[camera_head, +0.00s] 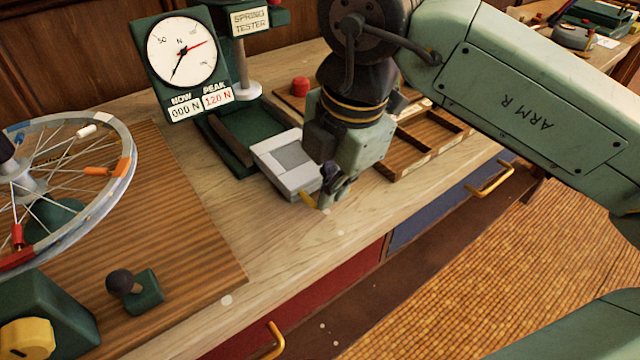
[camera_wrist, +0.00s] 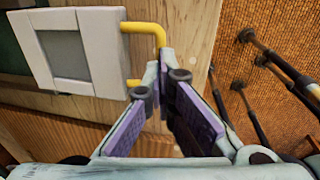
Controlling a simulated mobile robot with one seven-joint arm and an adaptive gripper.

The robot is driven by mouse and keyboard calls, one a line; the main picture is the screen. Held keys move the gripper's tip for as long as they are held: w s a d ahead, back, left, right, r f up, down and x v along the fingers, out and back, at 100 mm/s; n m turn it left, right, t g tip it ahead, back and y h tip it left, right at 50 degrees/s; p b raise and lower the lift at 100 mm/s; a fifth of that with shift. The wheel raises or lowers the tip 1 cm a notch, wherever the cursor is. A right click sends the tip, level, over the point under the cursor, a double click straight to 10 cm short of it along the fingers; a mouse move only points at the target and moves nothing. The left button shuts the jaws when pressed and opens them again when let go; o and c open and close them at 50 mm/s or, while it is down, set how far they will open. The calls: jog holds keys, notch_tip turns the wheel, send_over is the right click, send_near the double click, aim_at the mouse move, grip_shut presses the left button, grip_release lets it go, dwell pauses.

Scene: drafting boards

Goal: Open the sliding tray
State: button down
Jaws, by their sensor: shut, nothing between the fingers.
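The sliding tray (camera_head: 291,161) is a pale grey-white block with a grey recessed square on top. It lies at the front of the spring tester's green base (camera_head: 226,150); I cannot tell how far out it is. It also shows at the upper left of the wrist view (camera_wrist: 105,45). Its yellow bracket handle (camera_wrist: 150,29) points towards the counter's front edge. My gripper (camera_head: 326,196) is at this handle, pointing down. In the wrist view, its fingertips (camera_wrist: 166,78) are together and cover part of the handle's bar. Whether they touch it is unclear.
The force dial (camera_head: 181,52) stands behind, reading 000 N now and 120 N peak. A wooden compartment box (camera_head: 428,140) lies right of my gripper. A spoked wheel (camera_head: 70,165) is at left. Drawers with yellow handles (camera_head: 490,178) are below the counter edge.

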jog(key=shift+s+d+f, duration=0.3)
jog(key=shift+s+d, duration=0.1)
jog(key=shift+s, duration=0.35)
jog(key=c, duration=2.4)
grip_release()
jog(key=c, duration=1.7)
grip_release()
jog(key=shift+w, duration=0.1)
jog(key=shift+a, duration=0.1)
jog(key=shift+w+r, duration=0.1)
jog(key=shift+r, duration=0.1)
jog(key=shift+r, duration=0.35)
jog(key=r, duration=0.4)
jog(key=s+r, duration=0.1)
jog(key=r, duration=0.1)
jog(key=shift+s+d+r, duration=0.1)
jog(key=shift+d+r, duration=0.1)
jog(key=shift+d, duration=0.2)
